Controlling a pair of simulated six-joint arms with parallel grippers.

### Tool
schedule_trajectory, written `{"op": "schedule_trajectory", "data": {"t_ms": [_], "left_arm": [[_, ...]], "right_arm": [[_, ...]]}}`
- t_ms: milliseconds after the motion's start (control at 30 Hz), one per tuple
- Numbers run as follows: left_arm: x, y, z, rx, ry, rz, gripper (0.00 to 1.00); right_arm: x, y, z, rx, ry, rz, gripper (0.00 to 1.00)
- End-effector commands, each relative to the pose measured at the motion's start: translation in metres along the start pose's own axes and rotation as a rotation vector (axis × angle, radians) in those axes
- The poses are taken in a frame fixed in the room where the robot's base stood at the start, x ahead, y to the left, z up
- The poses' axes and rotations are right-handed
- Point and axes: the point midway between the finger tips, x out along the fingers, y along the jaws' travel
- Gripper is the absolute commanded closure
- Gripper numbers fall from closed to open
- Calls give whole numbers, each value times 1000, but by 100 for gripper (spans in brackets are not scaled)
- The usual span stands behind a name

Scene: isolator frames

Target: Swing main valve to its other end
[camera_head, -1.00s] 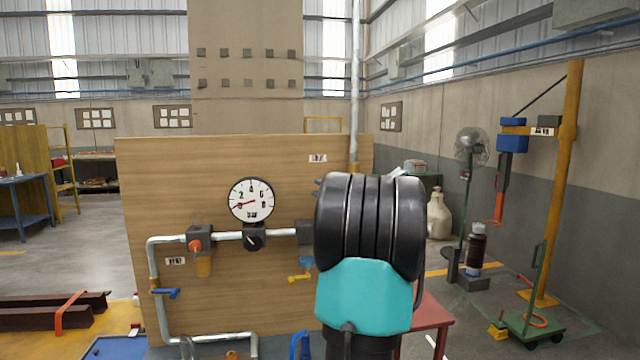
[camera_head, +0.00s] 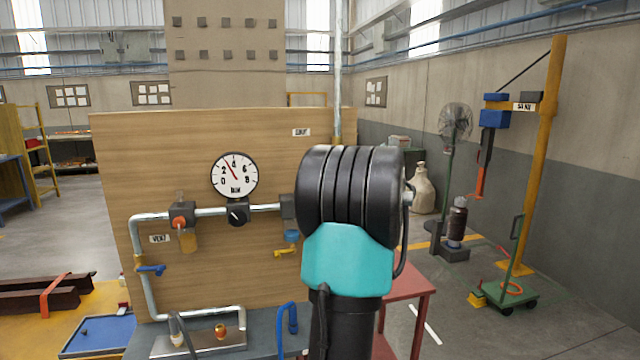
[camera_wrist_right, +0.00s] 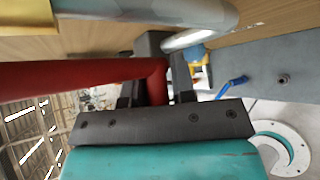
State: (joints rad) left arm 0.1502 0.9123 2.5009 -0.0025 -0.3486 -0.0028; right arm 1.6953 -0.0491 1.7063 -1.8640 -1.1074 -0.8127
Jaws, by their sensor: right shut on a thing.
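The main valve is hidden in the head view behind my black and teal arm. In the right wrist view a red lever (camera_wrist_right: 85,79), which looks like its handle, runs in from the left and bends down between the fingers. My right gripper (camera_wrist_right: 155,92) is shut on this lever near its bend. Thick grey pipe (camera_wrist_right: 185,10) passes above it in that view. A pressure gauge (camera_head: 235,176) on the wooden panel (camera_head: 140,190) has its red needle between 2 and 4. My left gripper is in neither view.
Left of my arm, the panel's pipework carries a vent valve (camera_head: 181,216), a black knob (camera_head: 238,213), a blue-handled valve (camera_head: 151,270) and a yellow-handled valve (camera_head: 284,252). A red table (camera_head: 408,283) stands right of my arm, with open floor beyond.

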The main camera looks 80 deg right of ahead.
Motion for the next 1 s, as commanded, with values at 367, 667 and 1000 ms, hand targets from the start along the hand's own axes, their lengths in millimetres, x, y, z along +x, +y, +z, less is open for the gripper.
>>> {"op": "schedule_trajectory", "data": {"t_ms": [367,667,1000], "left_arm": [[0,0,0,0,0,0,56],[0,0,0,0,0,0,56],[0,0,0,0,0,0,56]], "right_arm": [[-12,-20,13,-170,-8,-172,100],[-15,-23,16,-208,-8,-208,100],[-16,-22,17,-209,-10,-208,74]]}}
